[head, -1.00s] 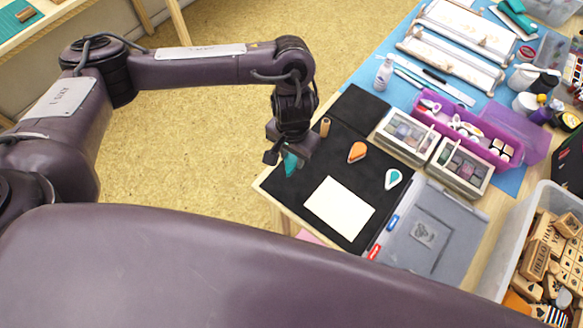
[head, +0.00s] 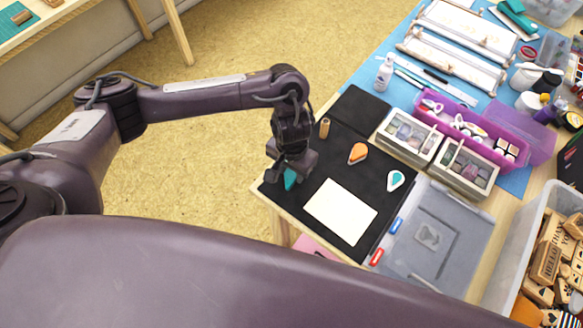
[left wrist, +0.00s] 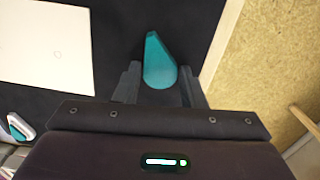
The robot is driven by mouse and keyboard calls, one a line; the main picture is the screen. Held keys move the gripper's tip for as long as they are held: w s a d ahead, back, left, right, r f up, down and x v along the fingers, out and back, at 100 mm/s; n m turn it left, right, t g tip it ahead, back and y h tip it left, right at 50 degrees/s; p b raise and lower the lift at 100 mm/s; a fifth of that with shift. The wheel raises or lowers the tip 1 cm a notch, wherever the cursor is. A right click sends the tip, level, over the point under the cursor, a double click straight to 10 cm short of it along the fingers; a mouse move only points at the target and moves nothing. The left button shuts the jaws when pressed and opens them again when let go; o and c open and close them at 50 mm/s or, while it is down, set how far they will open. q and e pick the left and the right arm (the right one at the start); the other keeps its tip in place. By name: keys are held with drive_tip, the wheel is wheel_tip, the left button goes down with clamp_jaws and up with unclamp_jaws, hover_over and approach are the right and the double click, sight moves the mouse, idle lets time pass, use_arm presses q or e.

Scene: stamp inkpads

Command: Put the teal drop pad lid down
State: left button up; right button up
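The teal drop pad lid (head: 290,179) lies at the near left edge of the black mat (head: 341,228). In the left wrist view the lid (left wrist: 158,65) shows as a plain teal drop between the fingertips. My left gripper (head: 291,172) is low over the mat with one finger on each side of the lid. The fingers (left wrist: 159,75) look open, with thin dark gaps beside the lid. The teal drop pad (head: 395,180), white-rimmed, sits uncovered at the mat's right side; its edge shows in the left wrist view (left wrist: 18,127). My right gripper is out of view.
A white card (head: 341,211) lies on the mat. Boxed ink pads (head: 408,135) and a grey case (head: 437,235) border the mat on the right.

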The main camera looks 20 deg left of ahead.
sight(291, 174)
use_arm(q)
drive_tip(key=o, duration=0.3)
drive_tip(key=shift+r, duration=0.1)
wheel_tip(291, 174, up, 12)
drive_tip(key=p, duration=0.4)
idle(0.6)
